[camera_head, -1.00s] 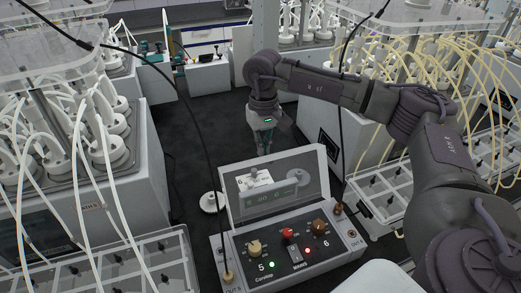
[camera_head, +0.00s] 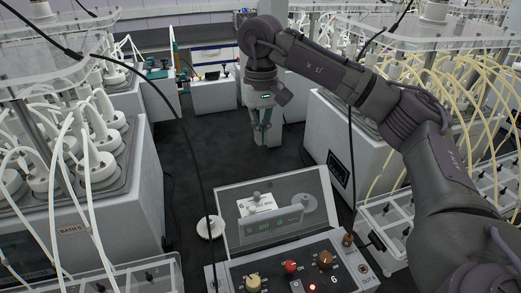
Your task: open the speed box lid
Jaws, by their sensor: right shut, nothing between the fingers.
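The speed box (camera_head: 272,265) stands at the bottom centre, its front cut off by the picture edge. Its top has several knobs and a lit red light. Its clear lid (camera_head: 300,183) stands raised at the box's back edge, tilted up off the panel. A pale block and round white shapes show through or in the lid. My right gripper (camera_head: 266,139) points down beyond and above the lid in the picture, apart from it. Its fingers are shut and empty. My left gripper is out of view.
A round white disc (camera_head: 210,227) lies left of the lid. Reactor units with white tubes (camera_head: 85,150) stand at left, and units with yellow tubes (camera_head: 475,90) at right. Black cables hang across the view. The dark floor (camera_head: 205,150) between the rows is clear.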

